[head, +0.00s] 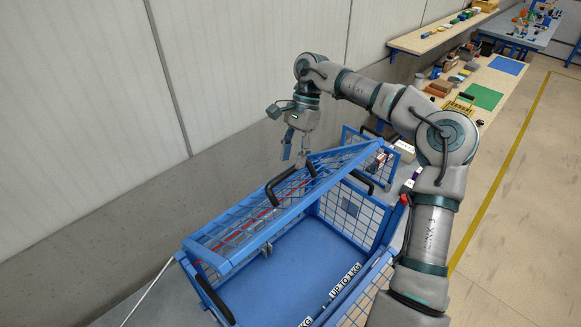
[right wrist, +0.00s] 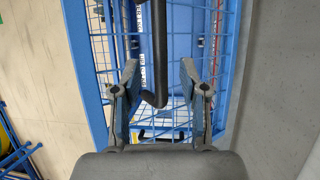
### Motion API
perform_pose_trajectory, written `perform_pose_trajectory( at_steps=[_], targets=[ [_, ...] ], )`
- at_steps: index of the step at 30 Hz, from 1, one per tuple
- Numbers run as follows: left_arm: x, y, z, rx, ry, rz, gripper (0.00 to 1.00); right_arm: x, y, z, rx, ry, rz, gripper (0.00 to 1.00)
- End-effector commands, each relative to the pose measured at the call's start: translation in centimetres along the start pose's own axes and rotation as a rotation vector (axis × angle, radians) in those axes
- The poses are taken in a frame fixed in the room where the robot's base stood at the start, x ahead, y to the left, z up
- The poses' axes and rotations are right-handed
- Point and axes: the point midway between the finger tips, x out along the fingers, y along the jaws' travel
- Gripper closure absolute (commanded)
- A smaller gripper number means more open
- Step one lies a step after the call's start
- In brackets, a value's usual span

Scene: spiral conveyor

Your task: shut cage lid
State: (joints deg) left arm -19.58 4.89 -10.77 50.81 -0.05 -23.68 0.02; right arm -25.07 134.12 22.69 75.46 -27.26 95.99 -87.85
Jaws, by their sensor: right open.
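The blue wire cage (head: 280,268) stands open-sided below me in the head view, with its blue floor showing. Its lid (head: 290,214), a blue frame with mesh, is tilted partway open above the cage. A black curved handle (head: 280,186) sits on the lid. My right gripper (head: 295,157) is open, pointing down just above the handle's far end. In the right wrist view, the black handle (right wrist: 160,55) runs between the two spread fingers (right wrist: 159,66); I cannot tell whether they touch it. My left gripper is not in view.
A grey wall (head: 90,130) stands close on the left. A smaller blue cage (head: 378,160) with items is behind the main one. Benches with boxes and mats (head: 483,96) line the back right. The floor at the right (head: 520,220) is clear.

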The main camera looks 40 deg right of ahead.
Motion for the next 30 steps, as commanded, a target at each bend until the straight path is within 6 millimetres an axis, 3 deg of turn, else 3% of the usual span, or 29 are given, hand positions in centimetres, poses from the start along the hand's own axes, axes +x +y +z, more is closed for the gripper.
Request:
perform_pose_trajectory(
  at_steps=[6, 16, 21, 30],
  targets=[
    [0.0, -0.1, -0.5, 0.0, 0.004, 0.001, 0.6, 2.3, -0.1, 0.3, 0.0, 0.003, 0.001, 0.57],
    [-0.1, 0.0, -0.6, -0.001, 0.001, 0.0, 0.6, 2.6, 0.0, 0.1, 0.0, 0.001, 0.0, 0.57],
    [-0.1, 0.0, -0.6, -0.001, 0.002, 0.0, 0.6, 2.6, 0.0, 0.0, 0.0, 0.0, 0.0, 0.99],
    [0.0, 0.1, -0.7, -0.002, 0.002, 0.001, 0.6, 2.6, -0.1, -0.2, 0.001, 0.001, -0.003, 1.0]
  ],
)
